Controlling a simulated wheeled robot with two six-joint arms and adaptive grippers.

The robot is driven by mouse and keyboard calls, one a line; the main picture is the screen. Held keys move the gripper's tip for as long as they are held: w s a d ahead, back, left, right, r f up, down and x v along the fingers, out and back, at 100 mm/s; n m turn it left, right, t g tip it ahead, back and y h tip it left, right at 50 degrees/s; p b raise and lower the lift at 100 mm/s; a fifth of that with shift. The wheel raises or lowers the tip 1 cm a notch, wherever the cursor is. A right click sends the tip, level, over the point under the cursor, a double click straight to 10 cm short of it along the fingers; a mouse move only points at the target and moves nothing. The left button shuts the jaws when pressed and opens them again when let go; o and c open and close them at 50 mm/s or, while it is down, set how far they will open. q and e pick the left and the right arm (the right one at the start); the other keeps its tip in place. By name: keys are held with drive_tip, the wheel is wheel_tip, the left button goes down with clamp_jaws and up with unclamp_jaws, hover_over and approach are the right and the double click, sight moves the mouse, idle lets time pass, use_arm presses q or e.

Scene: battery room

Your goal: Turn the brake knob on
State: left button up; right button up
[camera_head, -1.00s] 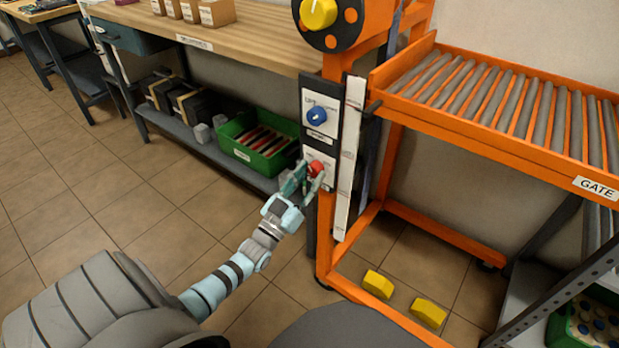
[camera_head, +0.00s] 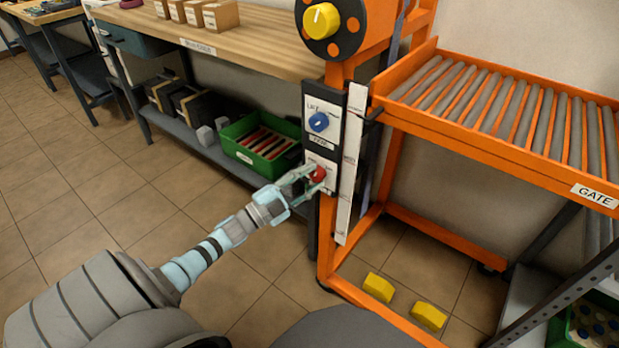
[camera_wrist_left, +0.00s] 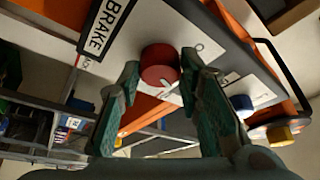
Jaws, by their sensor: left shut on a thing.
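The red brake knob (camera_head: 318,174) is on a white plate of the dark control panel on the orange post. It also shows in the left wrist view (camera_wrist_left: 160,66), with a pale pointer line by its lower right edge and the BRAKE label (camera_wrist_left: 104,27) at upper left. My left gripper (camera_head: 314,178) reaches in from the lower left with its fingers on either side of the knob, shut on it. In the left wrist view the two green fingers (camera_wrist_left: 160,75) flank the knob. My right gripper is not in view.
A blue knob (camera_head: 319,122) is just above on the same panel, and a yellow knob (camera_head: 321,20) is higher up. The orange roller conveyor (camera_head: 478,150) stands to the right. A workbench (camera_head: 250,45) with a green crate (camera_head: 288,168) on its shelf is behind. Two yellow blocks (camera_head: 379,287) lie low down.

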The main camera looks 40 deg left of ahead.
use_arm(q)
drive_tip(key=m+p, duration=0.1)
drive_tip(key=m, duration=0.1)
drive_tip(key=shift+a+r+m+g, duration=0.1)
drive_tip(key=shift+r+m+g, duration=0.05)
drive_tip(key=shift+m+g, duration=0.25)
drive_tip(key=shift+m+g+h+p, duration=0.4)
drive_tip(key=shift+m+g+p, duration=0.1)
drive_tip(key=shift+m, duration=0.8)
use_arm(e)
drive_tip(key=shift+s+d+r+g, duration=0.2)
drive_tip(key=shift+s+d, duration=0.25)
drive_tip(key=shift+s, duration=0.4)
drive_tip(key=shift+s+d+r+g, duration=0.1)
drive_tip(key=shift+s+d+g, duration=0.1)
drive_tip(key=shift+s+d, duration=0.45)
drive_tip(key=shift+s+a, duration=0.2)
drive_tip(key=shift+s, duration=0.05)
use_arm(q)
drive_tip(key=o, duration=1.1)
drive_tip(key=shift+o, duration=0.2)
drive_tip(key=v, duration=1.2)
